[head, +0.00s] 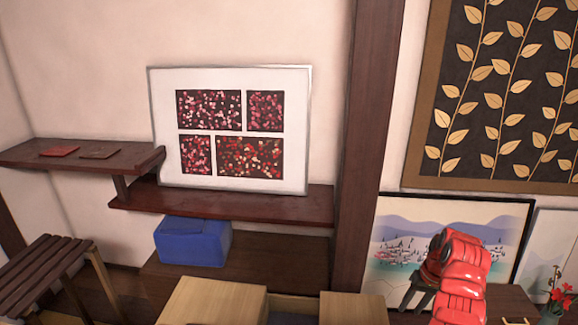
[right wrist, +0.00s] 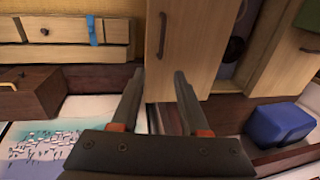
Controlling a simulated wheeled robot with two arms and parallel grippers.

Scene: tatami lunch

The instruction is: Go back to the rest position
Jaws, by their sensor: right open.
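My right gripper (head: 412,292) is at the lower right in the head view, at the end of my red arm, in front of a framed landscape picture (head: 395,215). In the right wrist view the two dark fingers of the right gripper (right wrist: 157,88) stand well apart, with nothing between them. My left gripper is in neither view.
Light wooden cabinets (head: 212,302) stand low in front. A blue box (head: 190,242) sits under a dark shelf (head: 240,207), and also shows in the right wrist view (right wrist: 281,125). A slatted stool (head: 45,265) is at the left. Red flowers (head: 560,298) stand right of my arm.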

